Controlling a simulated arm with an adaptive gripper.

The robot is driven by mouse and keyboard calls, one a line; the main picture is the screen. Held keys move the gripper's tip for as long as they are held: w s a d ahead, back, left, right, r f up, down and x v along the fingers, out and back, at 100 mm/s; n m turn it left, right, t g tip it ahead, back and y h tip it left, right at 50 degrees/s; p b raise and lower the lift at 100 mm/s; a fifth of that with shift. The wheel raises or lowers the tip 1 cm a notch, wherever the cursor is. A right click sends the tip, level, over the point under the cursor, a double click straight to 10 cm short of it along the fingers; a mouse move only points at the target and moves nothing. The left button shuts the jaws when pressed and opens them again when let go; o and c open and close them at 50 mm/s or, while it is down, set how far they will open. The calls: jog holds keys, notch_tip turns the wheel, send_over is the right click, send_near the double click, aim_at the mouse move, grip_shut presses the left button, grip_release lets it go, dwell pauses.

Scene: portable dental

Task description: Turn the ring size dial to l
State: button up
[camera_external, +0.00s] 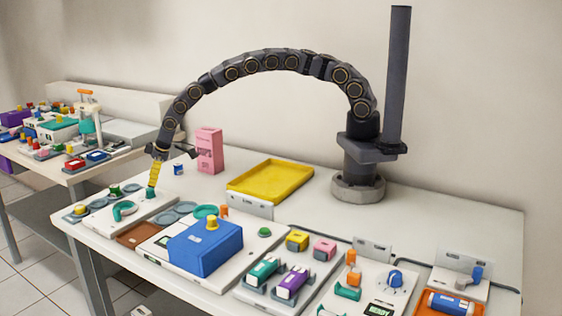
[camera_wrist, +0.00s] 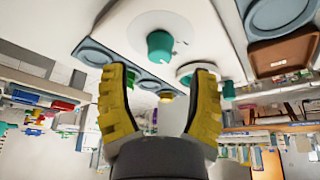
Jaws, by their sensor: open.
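A teal knob (camera_external: 150,194) stands on a white panel at the left end of the table. In the wrist view the teal knob (camera_wrist: 159,45) sits on a round white disc with a small mark beside it. I cannot read its size letters. My gripper (camera_external: 152,185) points down just above this knob. In the wrist view my gripper (camera_wrist: 161,70) is open, its two yellow fingers apart. The knob shows between and just beyond the fingertips, and no contact is visible. A blue dial (camera_external: 396,277) with a white face is on the right panel.
A green curved handle (camera_external: 125,210) and grey-blue round dishes lie close to the knob. A blue box (camera_external: 205,247) with a yellow knob stands to the right. A pink block (camera_external: 209,151) and a yellow tray (camera_external: 271,181) are behind. Bare table lies around the tray.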

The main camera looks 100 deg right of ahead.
aim_at(149, 189)
jog(key=shift+x, duration=2)
grip_shut()
